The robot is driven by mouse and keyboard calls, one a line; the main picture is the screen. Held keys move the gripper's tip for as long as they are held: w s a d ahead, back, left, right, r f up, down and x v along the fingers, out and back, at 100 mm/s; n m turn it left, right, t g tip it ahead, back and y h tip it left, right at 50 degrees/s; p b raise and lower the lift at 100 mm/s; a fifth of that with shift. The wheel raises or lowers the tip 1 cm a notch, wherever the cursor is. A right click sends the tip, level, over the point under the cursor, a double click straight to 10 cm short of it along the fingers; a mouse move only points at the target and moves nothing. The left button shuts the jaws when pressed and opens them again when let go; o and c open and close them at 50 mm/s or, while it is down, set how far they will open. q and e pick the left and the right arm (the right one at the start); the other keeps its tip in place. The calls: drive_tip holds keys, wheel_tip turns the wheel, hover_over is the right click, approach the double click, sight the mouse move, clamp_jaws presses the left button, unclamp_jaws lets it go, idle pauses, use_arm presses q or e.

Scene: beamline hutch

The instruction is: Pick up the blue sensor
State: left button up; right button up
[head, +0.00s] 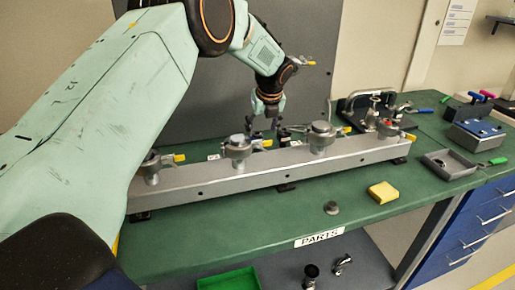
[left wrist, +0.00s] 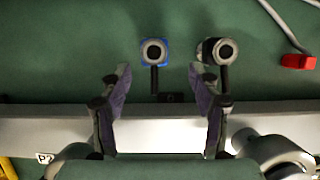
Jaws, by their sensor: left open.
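The blue sensor (left wrist: 153,52) shows in the left wrist view as a round metal-rimmed top on a blue square base, with a dark stem toward the rail. My left gripper (left wrist: 158,76) is open, its two fingers apart on either side of the stem's line, with nothing between them touching. In the head view my left gripper (head: 264,124) points down behind the grey rail. The blue sensor cannot be made out there. My right gripper is in neither view.
A similar dark sensor (left wrist: 222,50) stands close right of the blue one, near my right finger. The grey rail (head: 270,172) with several clamped fittings crosses the green bench (head: 240,215). A yellow block (head: 382,192) and a grey tray (head: 449,164) lie to the right.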

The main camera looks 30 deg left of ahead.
sight(257, 138)
use_arm(q)
drive_tip(key=x, duration=0.2)
drive_tip(key=shift+s+a+f, duration=0.1)
drive_tip(key=shift+a+f, duration=0.1)
drive_tip(key=shift+f, duration=0.15)
drive_tip(key=x, duration=0.5)
drive_tip(key=shift+a+f, duration=0.1)
drive_tip(key=shift+a, duration=0.1)
drive_tip(key=shift+s, duration=0.2)
drive_tip(key=shift+w+d, duration=0.1)
drive_tip(key=shift+w, duration=0.1)
drive_tip(key=c, duration=0.5)
drive_tip(key=shift+s, duration=0.1)
drive_tip(key=c, duration=0.5)
clamp_jaws()
